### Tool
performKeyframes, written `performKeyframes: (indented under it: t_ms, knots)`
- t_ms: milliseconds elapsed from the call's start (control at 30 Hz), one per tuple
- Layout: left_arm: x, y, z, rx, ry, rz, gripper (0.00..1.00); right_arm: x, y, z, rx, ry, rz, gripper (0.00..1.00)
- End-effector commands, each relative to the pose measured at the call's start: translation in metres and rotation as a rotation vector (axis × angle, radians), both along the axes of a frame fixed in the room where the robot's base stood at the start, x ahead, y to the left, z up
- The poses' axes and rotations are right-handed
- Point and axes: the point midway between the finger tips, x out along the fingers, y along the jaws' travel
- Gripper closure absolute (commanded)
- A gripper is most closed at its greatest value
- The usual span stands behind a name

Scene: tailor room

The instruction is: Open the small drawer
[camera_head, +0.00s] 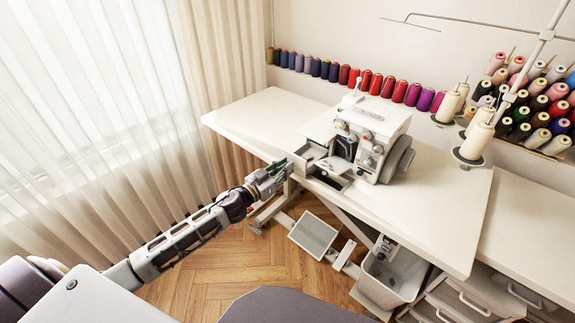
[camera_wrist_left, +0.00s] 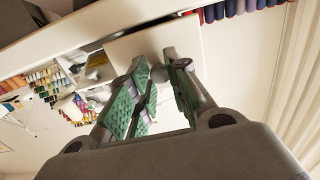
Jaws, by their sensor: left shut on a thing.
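The white sewing machine (camera_head: 368,132) stands on the white table (camera_head: 430,200). My left gripper (camera_head: 278,170) is at this drawer's outer end. In the left wrist view its green-padded fingers (camera_wrist_left: 163,88) are close together, in front of a pale panel (camera_wrist_left: 143,43). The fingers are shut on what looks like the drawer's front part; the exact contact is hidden. My right gripper is in neither view.
Thread spools (camera_head: 390,87) line the table's back edge, and white cones (camera_head: 475,140) stand at the right. A white bin (camera_head: 392,280) hangs below the table. A pedal plate (camera_head: 313,234) is under it. White drawers (camera_head: 465,300) stand lower right. Curtains (camera_head: 110,100) hang at left.

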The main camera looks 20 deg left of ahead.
Motion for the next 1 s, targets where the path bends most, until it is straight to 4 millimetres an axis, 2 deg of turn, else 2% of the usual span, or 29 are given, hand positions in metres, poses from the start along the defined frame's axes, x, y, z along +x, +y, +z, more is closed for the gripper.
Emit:
performKeyframes:
  t_ms: [400,433,600,1000]
  knots:
    - [-0.004,0.001,-0.002,0.001,0.002,0.000,1.00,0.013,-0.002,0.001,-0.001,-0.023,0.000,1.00]
    - [-0.004,0.001,-0.002,0.001,0.002,0.000,0.81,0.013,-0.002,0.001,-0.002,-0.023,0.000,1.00]
    - [-0.004,0.001,-0.001,0.000,0.001,0.000,0.59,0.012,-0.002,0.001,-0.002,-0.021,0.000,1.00]
    - [-0.004,0.001,0.000,0.000,-0.001,0.000,0.59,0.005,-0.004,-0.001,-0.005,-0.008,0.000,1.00]
